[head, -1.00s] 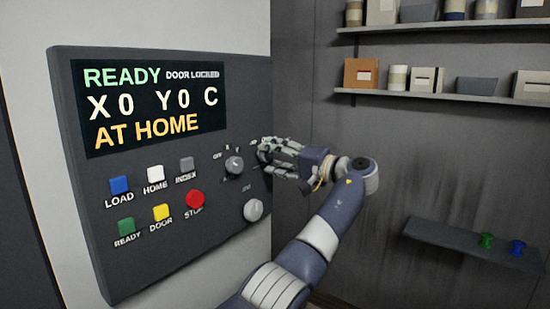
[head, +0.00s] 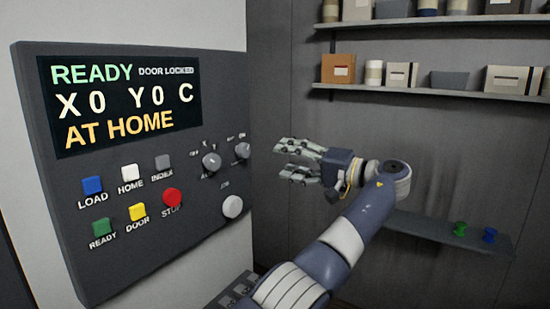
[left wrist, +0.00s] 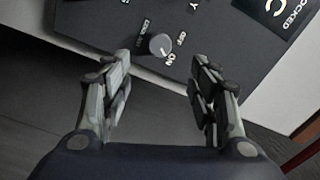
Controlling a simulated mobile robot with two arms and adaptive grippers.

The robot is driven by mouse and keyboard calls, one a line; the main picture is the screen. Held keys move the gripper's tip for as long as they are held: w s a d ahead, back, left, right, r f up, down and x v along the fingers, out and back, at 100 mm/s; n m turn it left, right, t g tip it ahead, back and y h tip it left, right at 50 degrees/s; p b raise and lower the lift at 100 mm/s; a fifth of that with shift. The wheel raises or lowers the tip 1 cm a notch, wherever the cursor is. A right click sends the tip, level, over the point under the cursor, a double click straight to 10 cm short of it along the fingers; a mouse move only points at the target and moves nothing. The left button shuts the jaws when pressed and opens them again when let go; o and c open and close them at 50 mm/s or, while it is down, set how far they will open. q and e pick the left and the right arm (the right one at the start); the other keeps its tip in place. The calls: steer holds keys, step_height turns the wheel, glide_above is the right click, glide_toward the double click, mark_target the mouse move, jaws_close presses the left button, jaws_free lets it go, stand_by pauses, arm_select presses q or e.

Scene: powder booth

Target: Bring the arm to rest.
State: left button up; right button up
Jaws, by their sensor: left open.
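My left gripper (head: 284,163) is open and empty, held in the air to the right of the dark control panel (head: 135,245). It is apart from the panel and its knobs. In the left wrist view its two fingers (left wrist: 160,85) are spread wide, with a grey knob (left wrist: 160,45) marked OFF and ON seen beyond and between them. The panel's screen (head: 125,100) reads READY, DOOR LOCKED, X 0, Y 0, C and AT HOME. My right gripper is not in view.
The panel carries several buttons, including a red STOP button (head: 172,201), and grey knobs. Shelves (head: 420,92) with boxes and jars are on the back wall.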

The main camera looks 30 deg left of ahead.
arm_select(q)
steer(key=shift+d, duration=0.35)
